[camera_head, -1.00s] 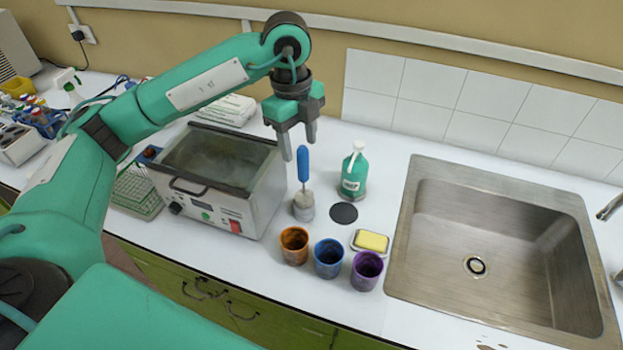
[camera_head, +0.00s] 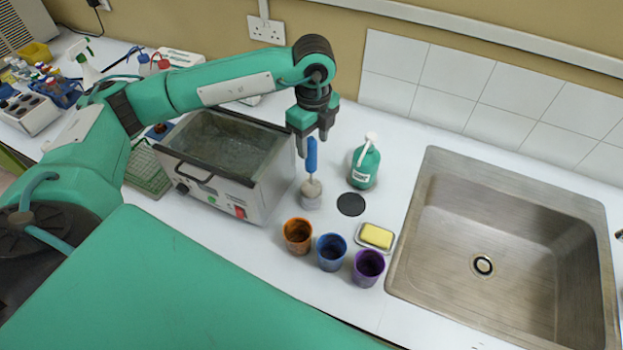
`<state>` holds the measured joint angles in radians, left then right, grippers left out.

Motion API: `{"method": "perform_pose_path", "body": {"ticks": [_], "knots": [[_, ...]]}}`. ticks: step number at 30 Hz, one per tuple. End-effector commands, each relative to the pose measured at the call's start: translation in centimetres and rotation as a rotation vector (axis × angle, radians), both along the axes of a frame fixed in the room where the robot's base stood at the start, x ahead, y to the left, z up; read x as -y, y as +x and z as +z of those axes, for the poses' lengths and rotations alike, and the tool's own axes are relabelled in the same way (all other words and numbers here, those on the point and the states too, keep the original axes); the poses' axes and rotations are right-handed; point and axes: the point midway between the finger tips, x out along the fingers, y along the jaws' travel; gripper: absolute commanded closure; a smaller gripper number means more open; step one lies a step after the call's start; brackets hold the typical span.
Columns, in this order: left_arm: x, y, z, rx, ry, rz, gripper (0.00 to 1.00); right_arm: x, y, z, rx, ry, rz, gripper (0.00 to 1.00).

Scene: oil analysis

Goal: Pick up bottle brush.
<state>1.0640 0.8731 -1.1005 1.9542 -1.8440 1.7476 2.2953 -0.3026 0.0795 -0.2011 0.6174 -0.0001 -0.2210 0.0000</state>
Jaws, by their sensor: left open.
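The bottle brush (camera_head: 311,160) has a blue handle on top and stands upright with its lower end at a small grey holder (camera_head: 311,198) on the counter. My left gripper (camera_head: 313,145) points down just above the brush, with its fingertips around the top of the blue handle in the picture. The jaws are open. I cannot tell if a finger touches the handle. My right gripper does not show.
A metal bath (camera_head: 262,205) stands left of the brush. A green bottle (camera_head: 364,167) and a black disc (camera_head: 351,204) are to its right. Orange (camera_head: 298,235), blue (camera_head: 330,252) and purple (camera_head: 368,267) cups and a yellow sponge (camera_head: 377,236) stand in front. A sink (camera_head: 500,250) is at right.

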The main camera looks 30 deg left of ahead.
Motion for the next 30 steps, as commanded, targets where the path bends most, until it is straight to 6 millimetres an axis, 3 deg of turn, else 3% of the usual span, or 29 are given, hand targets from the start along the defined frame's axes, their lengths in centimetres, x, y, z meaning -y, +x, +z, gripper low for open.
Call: {"method": "perform_pose_path", "body": {"ticks": [3, 9, 13, 20, 27, 30], "knots": [[-0.3, -0.1, -0.8, -0.005, 0.002, 0.000, 0.49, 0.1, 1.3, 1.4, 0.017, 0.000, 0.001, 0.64], [-0.4, 0.0, -3.5, -0.005, 0.001, 0.001, 0.49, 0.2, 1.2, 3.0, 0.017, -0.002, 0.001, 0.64], [-0.4, 0.0, -4.6, -0.001, 0.000, 0.000, 0.49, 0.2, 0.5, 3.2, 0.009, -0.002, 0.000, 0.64], [-0.4, 0.0, -4.9, 0.000, 0.000, 0.000, 0.49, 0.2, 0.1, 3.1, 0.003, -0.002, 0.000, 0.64], [-0.4, 0.0, -4.9, 0.000, 0.000, 0.000, 0.94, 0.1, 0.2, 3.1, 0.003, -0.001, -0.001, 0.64], [-0.4, 0.0, -4.9, 0.000, 0.000, 0.000, 0.97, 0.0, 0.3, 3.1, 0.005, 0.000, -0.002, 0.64]]}}
